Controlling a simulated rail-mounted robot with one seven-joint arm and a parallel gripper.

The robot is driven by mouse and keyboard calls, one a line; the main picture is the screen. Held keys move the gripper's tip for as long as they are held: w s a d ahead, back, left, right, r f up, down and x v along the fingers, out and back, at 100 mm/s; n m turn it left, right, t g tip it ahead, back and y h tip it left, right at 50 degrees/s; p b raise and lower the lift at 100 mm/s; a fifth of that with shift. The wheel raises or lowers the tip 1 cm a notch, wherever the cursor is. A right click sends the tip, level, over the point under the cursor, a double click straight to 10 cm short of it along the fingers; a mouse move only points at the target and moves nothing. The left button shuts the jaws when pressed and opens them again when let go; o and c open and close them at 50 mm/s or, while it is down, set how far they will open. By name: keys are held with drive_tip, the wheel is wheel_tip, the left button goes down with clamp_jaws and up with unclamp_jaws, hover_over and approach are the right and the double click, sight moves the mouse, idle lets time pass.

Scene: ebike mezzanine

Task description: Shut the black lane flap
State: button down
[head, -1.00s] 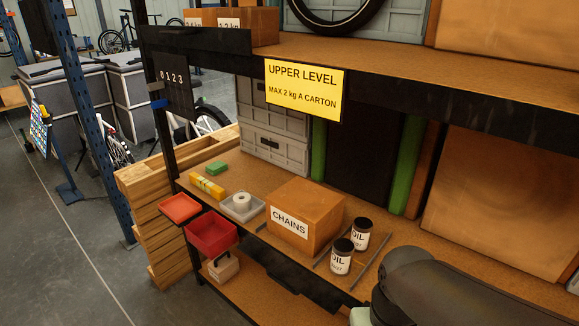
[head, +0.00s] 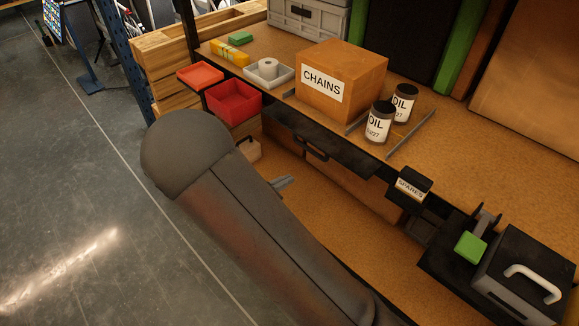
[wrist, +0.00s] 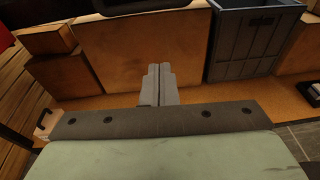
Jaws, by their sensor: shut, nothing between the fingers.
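The black lane flap (head: 345,156) sticks out at the front edge of the shelf, below the carton marked CHAINS and the oil cans, in the head view. It has a dark handle (head: 310,149) on its front. I cannot tell its exact tilt. In the wrist view a black handle-like edge (wrist: 150,5) shows at the top, beyond my fingers. My gripper (wrist: 158,70) is shut and empty. In the head view its grey fingertips (head: 287,182) show past my arm, below the flap in the picture and apart from it. My arm hides most of the gripper.
The CHAINS carton (head: 340,80) and oil cans (head: 380,122) stand near the shelf edge. Red trays (head: 233,101) jut out at left. A SPARES bin (head: 411,188) and a black case (head: 525,275) lie right. A grey crate (wrist: 250,45) and cartons (wrist: 155,50) stand on the lower level.

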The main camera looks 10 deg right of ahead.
sight(315, 141)
drive_tip(key=w+d+r+b, duration=0.1)
drive_tip(key=w+d+r, duration=0.1)
drive_tip(key=w+d, duration=0.4)
drive_tip(key=shift+d+n+t, duration=0.25)
drive_tip(key=shift+n+t, duration=0.15)
idle(0.4)
